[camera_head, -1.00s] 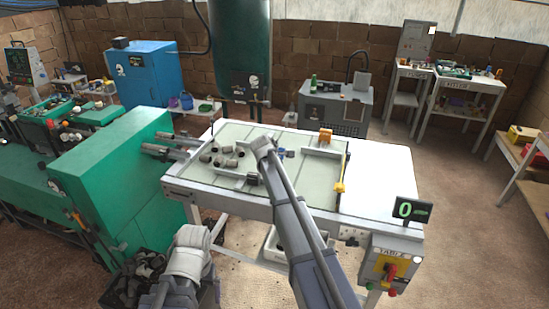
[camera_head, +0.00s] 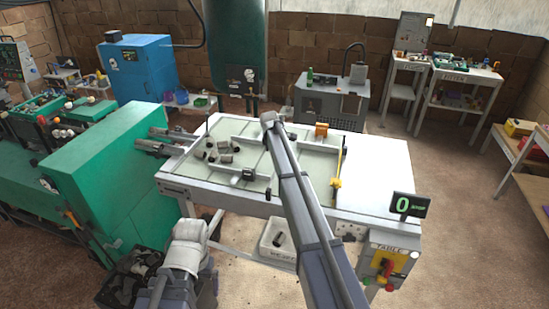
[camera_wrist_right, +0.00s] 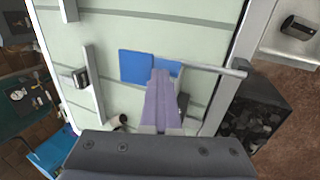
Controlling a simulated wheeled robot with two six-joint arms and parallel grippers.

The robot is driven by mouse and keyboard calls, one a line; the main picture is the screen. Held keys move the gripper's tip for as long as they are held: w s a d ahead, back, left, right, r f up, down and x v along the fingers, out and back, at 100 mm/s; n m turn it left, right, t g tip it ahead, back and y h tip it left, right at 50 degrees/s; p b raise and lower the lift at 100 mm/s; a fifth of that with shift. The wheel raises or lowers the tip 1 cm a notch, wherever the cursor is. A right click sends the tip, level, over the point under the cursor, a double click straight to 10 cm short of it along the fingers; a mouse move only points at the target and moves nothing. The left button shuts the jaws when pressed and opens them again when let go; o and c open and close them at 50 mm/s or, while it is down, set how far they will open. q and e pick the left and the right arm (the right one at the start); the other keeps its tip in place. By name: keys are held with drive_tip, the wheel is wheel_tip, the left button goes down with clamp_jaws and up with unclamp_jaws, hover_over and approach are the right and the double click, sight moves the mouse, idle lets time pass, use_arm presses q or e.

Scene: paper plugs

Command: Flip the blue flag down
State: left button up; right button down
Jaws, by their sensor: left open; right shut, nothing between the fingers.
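The blue flag (camera_wrist_right: 135,66) shows in the right wrist view as a flat blue panel on a grey rod that runs to the right. My right gripper (camera_wrist_right: 161,78) is shut and empty, its fingers lying across the right part of the flag in the picture. I cannot tell whether they touch it. In the head view my right arm reaches over the table, with its end (camera_head: 269,118) near the far edge, and the flag is hidden there. My left gripper (camera_head: 188,232) is low in front of the table, away from it; it is open.
The table (camera_head: 375,180) has a pale framed top with several grey plugs (camera_head: 225,148) at its left. An orange block (camera_head: 321,130) and a yellow piece (camera_head: 335,183) sit at its right. A green machine (camera_head: 110,175) adjoins the left side.

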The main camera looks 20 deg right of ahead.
drive_tip(key=shift+w+d+f+b, duration=0.45)
drive_tip(key=shift+w+f+b, duration=0.15)
drive_tip(key=shift+f, duration=0.2)
drive_tip(key=shift+s, duration=0.1)
drive_tip(key=shift+r+p, duration=0.45)
wheel_tip(320, 180, up, 13)
drive_tip(key=p, duration=1.3)
drive_tip(key=shift+r, duration=0.15)
